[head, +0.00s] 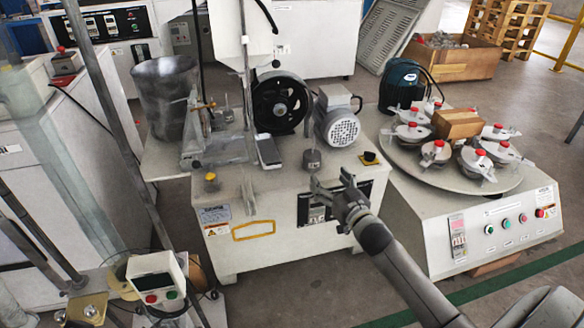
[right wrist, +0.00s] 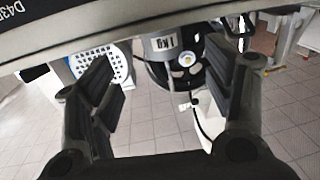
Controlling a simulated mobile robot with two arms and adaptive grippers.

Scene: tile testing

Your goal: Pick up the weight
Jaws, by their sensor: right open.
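The weight (head: 311,161) is a small grey cylinder standing on the white machine's top (head: 270,187), near its front edge. In the right wrist view a cylinder with a white label, apparently the weight (right wrist: 164,46), shows between and beyond the fingers. My right gripper (head: 328,184) is open and empty, in front of the machine's front edge. Its fingers lie just nearer than the weight and a little lower in the head view, apart from it. The open fingers also frame the right wrist view (right wrist: 160,80). My left gripper is not in view.
A motor (head: 337,122) and a black wheel (head: 280,103) stand behind the weight. A round turntable (head: 450,168) with several red-topped fixtures stands at the right.

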